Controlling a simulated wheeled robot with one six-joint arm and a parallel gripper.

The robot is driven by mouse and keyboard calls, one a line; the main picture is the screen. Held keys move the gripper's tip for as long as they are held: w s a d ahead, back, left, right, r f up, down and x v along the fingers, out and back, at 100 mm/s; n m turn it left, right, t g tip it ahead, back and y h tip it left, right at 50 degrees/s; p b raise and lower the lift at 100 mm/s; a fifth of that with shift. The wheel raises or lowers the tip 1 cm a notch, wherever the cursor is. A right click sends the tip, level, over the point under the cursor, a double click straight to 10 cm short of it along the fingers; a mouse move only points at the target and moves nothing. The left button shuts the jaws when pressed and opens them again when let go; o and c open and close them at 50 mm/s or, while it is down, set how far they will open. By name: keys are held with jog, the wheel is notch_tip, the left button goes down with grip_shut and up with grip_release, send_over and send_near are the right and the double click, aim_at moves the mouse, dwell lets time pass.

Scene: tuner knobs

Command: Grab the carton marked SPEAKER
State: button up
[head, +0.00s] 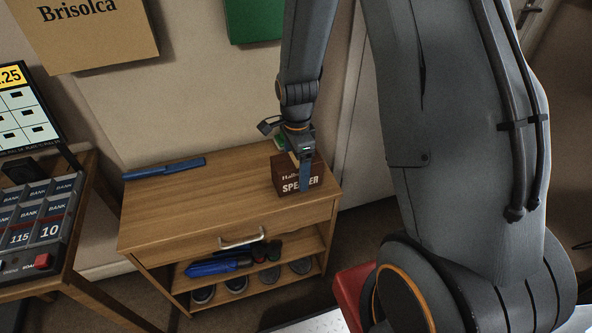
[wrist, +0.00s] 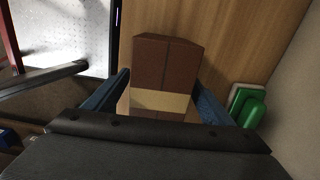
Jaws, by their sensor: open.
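The brown carton marked SPEAKER (head: 287,182) stands on the wooden cabinet top near its right front corner. My gripper (head: 301,172) is over the carton, with one blue finger in front of its lettered face. In the wrist view the carton (wrist: 166,62) shows brown with a pale tape band, between the two blue fingers of my open gripper (wrist: 162,95). The fingers are on either side of the carton's near part; I cannot tell whether they touch it. The carton's near end is hidden behind the gripper body.
The cabinet (head: 180,202) has a drawer handle (head: 241,239) and lower shelves with blue items and shoes. A blue bar (head: 164,168) lies at the cabinet's back left. A green object (wrist: 249,104) lies close to the right finger. The left half of the cabinet top is mostly clear.

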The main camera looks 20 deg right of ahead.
jog(key=shift+f, duration=0.35)
jog(key=shift+c, duration=0.6)
jog(key=c, duration=1.1)
jog(key=shift+o, duration=0.2)
jog(key=shift+r, duration=0.1)
